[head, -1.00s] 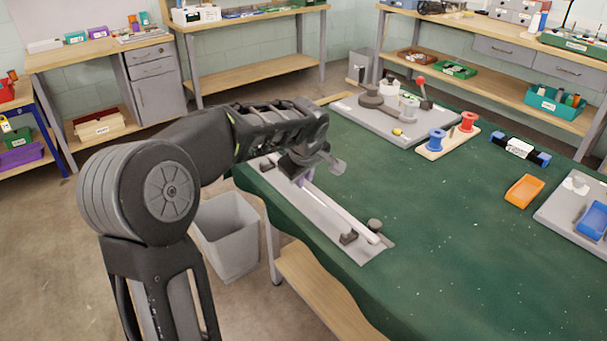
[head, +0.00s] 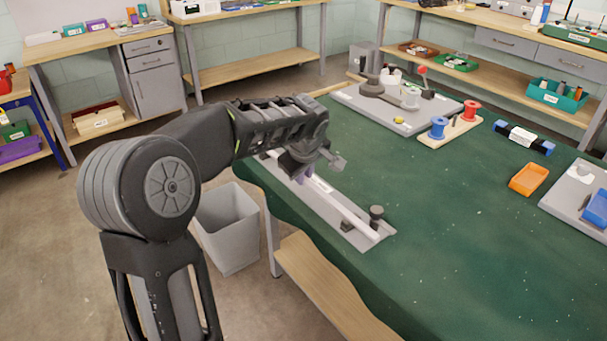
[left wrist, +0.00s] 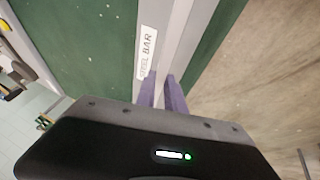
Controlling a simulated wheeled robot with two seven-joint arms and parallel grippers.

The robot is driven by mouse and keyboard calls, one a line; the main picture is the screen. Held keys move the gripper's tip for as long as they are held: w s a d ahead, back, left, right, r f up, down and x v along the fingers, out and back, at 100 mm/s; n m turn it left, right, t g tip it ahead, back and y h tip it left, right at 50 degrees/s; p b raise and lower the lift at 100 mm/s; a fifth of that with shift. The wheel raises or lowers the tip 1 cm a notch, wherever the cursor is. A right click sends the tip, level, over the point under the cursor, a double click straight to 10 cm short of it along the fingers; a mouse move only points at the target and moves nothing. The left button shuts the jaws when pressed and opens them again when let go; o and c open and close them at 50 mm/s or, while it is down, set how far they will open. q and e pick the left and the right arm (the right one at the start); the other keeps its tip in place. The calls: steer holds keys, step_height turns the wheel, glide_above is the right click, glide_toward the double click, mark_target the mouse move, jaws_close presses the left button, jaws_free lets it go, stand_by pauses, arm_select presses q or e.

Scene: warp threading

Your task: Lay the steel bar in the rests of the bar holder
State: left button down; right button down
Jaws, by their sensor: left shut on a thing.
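In the left wrist view the purple fingers (left wrist: 162,90) straddle the bar, beside a "STEEL BAR" label (left wrist: 147,52). The arm hides the far end.
A grey board with a lever fixture (head: 385,105) stands at the back of the table. The green middle is clear. A grey bin (head: 228,228) stands on the floor.

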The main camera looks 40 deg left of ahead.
arm_select(q)
steer(key=shift+f+b, duration=0.3)
steer(key=shift+b, duration=0.15)
stand_by(0.3)
steer(key=c, duration=1.3)
jaws_free()
steer(key=shift+c, duration=0.2)
steer(key=shift+s+f, duration=0.1)
steer(key=shift+f, duration=0.05)
steer(key=v, duration=0.8)
